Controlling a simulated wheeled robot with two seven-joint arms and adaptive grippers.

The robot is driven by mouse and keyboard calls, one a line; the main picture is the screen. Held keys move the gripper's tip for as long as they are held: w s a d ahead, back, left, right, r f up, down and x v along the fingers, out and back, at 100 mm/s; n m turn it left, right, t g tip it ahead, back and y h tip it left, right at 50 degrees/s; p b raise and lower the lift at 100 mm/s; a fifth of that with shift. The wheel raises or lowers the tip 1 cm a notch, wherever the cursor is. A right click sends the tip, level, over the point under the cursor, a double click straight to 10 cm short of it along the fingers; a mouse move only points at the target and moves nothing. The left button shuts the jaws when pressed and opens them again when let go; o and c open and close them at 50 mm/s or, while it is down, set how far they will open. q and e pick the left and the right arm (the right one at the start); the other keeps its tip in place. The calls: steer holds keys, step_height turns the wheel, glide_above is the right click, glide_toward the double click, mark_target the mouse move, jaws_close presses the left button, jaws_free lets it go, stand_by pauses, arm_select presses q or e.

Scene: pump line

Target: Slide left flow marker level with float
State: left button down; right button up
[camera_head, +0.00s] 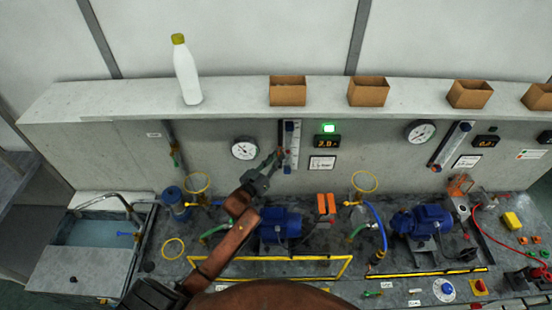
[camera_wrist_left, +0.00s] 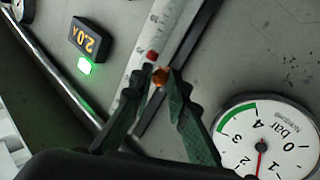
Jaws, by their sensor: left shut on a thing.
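The left flow meter (camera_head: 290,146) is an upright scaled tube on the back wall. Its scale plate (camera_wrist_left: 154,35) runs slanted through the left wrist view. A small red float (camera_wrist_left: 151,56) shows in the tube. The orange left flow marker (camera_wrist_left: 160,77) sits beside the tube, slightly offset along the scale from the float in this slanted view. My left gripper (camera_wrist_left: 161,84) has its dark green fingertips closed on the marker. In the head view my left gripper (camera_head: 277,158) reaches the meter's left side and partly hides the marker. My right gripper is out of view.
A round gauge (camera_head: 245,148) is left of the meter and also shows in the left wrist view (camera_wrist_left: 264,140). A lit digital display (camera_head: 327,142) is to the right. A shelf with a bottle (camera_head: 187,75) runs above.

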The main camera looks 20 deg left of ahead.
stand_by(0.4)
arm_select(q)
steer(key=shift+f, duration=0.3)
steer(key=c, duration=1.8)
jaws_free()
steer(key=shift+c, duration=0.2)
steer(key=s+a, duration=0.1)
steer(key=s, duration=1.1)
steer(key=shift+a, duration=0.35)
